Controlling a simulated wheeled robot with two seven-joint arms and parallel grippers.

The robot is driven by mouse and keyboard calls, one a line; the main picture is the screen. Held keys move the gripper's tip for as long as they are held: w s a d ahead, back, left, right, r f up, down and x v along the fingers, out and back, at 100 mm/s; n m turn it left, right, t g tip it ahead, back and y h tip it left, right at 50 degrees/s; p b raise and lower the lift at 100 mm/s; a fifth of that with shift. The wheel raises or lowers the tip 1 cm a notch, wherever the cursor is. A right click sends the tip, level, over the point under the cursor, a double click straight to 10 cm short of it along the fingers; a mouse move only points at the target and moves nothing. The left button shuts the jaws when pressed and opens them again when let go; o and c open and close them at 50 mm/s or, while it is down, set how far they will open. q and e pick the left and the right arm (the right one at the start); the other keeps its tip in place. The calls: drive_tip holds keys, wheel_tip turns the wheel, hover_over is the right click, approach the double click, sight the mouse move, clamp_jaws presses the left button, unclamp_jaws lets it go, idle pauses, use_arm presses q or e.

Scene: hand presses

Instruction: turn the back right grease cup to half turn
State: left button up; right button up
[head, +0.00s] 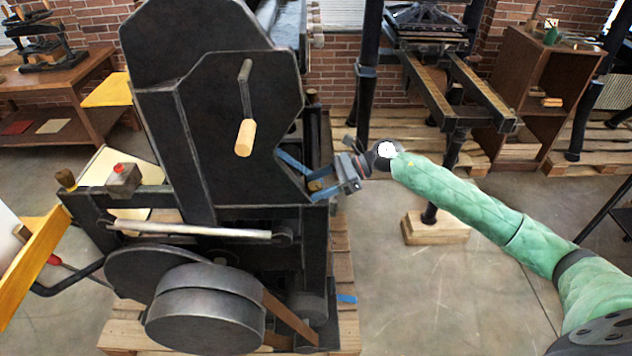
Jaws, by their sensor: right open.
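The dark press (235,130) fills the left middle of the head view. My right gripper (308,178) comes in from the right at the press's right side. Its blue fingers are open, one above and one below a small brass-coloured cap (316,185), which looks like a grease cup. The cap is partly hidden, and I cannot tell whether the fingers touch it or how far it is turned. A similar brown cap (312,96) stands farther back on the right, and another (66,179) at the left. My left gripper is out of view.
A crank with a wooden handle (245,138) hangs on the press's near side. A red button box (123,179) sits at left. Another press (440,75) and a wooden shelf (522,88) stand behind.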

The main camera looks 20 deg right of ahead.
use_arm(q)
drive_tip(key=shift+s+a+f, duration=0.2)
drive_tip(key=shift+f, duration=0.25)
use_arm(e)
drive_tip(key=shift+a+f, duration=0.15)
drive_tip(key=shift+a, duration=0.3)
drive_tip(key=shift+c, duration=0.5)
drive_tip(key=c, duration=0.9)
drive_tip(key=shift+f, duration=0.1)
drive_tip(key=shift+m+t+b, duration=0.3)
drive_tip(key=shift+m+t, duration=0.2)
drive_tip(key=shift+t, duration=0.1)
drive_tip(key=shift+m+t, duration=0.3)
drive_tip(key=shift+t, duration=0.1)
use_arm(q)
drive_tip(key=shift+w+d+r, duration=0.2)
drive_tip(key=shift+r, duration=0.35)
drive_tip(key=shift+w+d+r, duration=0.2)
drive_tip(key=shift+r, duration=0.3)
